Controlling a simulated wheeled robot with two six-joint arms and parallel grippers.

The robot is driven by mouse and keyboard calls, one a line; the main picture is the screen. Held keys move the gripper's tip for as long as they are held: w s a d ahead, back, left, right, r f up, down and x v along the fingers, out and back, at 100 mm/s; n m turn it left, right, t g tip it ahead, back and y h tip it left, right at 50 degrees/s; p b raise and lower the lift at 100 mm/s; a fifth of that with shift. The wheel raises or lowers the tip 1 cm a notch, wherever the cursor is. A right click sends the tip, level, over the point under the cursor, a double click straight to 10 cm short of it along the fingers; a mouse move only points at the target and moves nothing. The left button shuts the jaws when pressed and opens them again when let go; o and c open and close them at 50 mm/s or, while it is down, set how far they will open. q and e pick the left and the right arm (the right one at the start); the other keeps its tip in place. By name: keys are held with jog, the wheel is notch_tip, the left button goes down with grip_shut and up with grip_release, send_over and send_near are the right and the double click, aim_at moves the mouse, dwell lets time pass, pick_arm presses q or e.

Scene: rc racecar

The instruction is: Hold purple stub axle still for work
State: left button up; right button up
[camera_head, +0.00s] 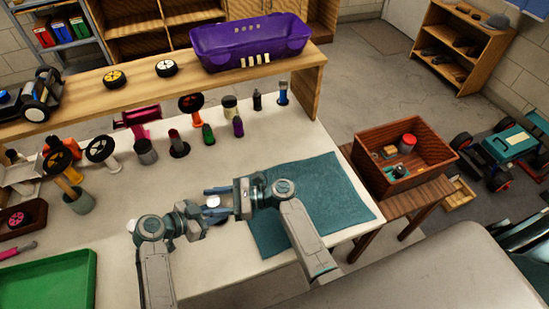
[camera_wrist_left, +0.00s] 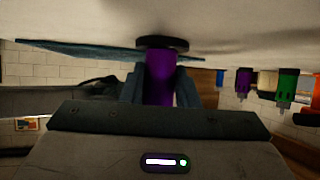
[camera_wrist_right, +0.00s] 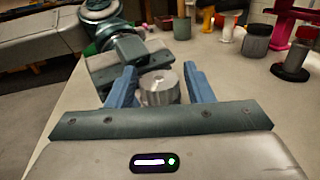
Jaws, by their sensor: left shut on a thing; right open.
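The purple stub axle (camera_wrist_left: 160,82) stands on a dark round base (camera_wrist_left: 160,43) in the left wrist view, which shows the bench upside down. My left gripper (camera_wrist_left: 163,76) is shut on its shaft, with one finger on each side. In the right wrist view, a silver ridged round piece (camera_wrist_right: 160,88) is between the fingers of my open right gripper (camera_wrist_right: 162,86). My left gripper is just beyond that piece. In the head view, the piece shows as a pale round spot (camera_head: 213,201) between both grippers. The purple shaft is hidden there.
Several coloured parts stand on the bench behind, including a purple one (camera_head: 238,127) and a green one (camera_head: 208,134). A teal mat (camera_head: 335,195) lies right, a green tray (camera_head: 50,284) front left. A purple crate (camera_head: 250,40) sits on the shelf.

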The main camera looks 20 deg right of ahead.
jog(key=shift+a+g, duration=0.1)
jog(key=shift+g, duration=0.2)
